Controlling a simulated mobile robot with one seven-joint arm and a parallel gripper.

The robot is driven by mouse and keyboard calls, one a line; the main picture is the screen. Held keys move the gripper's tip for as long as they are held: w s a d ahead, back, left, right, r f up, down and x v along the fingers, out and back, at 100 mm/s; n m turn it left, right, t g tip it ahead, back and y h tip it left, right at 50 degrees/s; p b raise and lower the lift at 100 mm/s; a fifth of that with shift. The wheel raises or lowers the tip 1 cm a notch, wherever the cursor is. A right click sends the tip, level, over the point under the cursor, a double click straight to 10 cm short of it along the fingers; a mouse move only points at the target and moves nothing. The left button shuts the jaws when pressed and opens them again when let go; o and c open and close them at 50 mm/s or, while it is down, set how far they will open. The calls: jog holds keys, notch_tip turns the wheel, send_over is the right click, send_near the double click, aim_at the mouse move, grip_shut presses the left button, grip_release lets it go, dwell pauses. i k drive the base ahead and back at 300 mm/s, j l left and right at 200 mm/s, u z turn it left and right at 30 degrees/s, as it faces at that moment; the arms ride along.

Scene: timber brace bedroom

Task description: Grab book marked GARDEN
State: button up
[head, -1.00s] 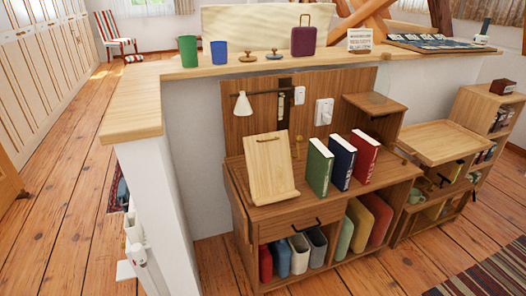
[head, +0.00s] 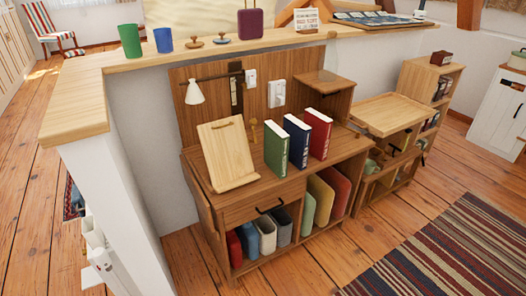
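Three thick books stand upright, side by side, on the wooden desk (head: 250,190): a green book (head: 277,150), a dark blue book (head: 297,142) and a red book (head: 317,134). Their spines face me and carry pale lettering too small to read, so I cannot tell which is marked GARDEN. Narrow gaps show between them. I cannot make out my gripper in the head view.
A tilted wooden stand (head: 228,152) is left of the books, with a wall lamp (head: 195,92) behind. A raised wooden box shelf (head: 325,84) stands behind right. Bins and folders fill the shelf below. White shapes (head: 95,245) at lower left are unclear. Striped rug (head: 450,255) lies at right.

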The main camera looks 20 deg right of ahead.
aim_at(276, 140)
jog(key=i+l+u, duration=0.1)
jog(key=i+l, duration=0.4)
jog(key=l, duration=0.2)
jog(key=i+l+u, duration=0.15)
jog(key=i+l, duration=0.35)
jog(key=l, duration=0.25)
jog(key=j+u, duration=0.05)
